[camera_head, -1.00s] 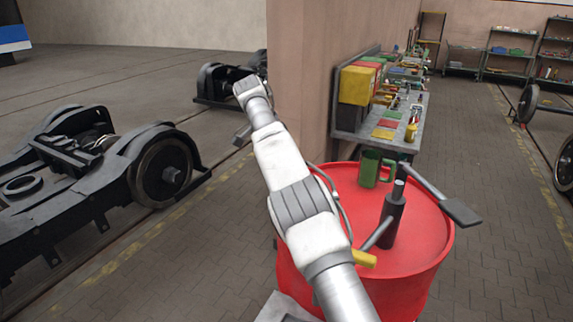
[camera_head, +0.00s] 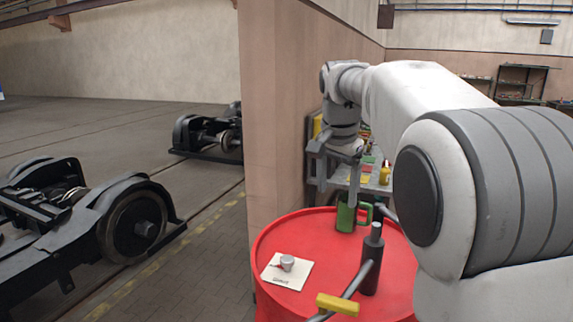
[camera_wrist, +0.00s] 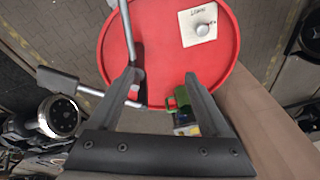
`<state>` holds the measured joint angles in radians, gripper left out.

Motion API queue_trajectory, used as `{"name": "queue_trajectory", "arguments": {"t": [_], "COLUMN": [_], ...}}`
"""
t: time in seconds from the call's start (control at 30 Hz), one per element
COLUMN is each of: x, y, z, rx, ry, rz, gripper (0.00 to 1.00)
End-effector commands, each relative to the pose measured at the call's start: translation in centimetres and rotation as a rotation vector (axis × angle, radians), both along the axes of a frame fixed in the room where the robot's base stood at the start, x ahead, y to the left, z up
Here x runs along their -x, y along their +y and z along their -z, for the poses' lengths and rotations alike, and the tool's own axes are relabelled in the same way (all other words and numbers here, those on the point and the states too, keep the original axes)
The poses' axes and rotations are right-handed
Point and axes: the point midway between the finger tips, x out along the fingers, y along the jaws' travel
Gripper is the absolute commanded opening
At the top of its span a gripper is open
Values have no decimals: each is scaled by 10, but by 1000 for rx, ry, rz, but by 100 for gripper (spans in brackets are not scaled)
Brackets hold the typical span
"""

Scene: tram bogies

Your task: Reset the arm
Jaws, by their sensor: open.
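My gripper (camera_head: 336,186) is in the head view, pointing down above the far side of the red drum (camera_head: 275,245), near the green mug (camera_head: 346,217). Its fingers are apart with nothing between them. My white arm fills the right of the head view and hides part of the drum.
A wall corner (camera_head: 265,110) stands left of the arm. A workbench (camera_head: 372,187) is behind; bogies (camera_head: 110,215) are left.

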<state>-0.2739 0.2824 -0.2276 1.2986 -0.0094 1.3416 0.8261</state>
Motion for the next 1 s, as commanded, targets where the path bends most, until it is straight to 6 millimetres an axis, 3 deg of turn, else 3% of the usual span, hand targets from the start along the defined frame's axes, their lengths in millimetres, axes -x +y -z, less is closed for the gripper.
{"name": "queue_trajectory", "arguments": {"t": [0.23,0.47,0.8,1.0], "x": [76,149,250,285], "y": [-23,-32,-35,-36], "z": [-1,16,76,109], "rx": [-13,17,130,195], "ry": [-56,-117,-200,-222], "rz": [-179,-356,-606,-700], "gripper": [81,81,81,81]}}
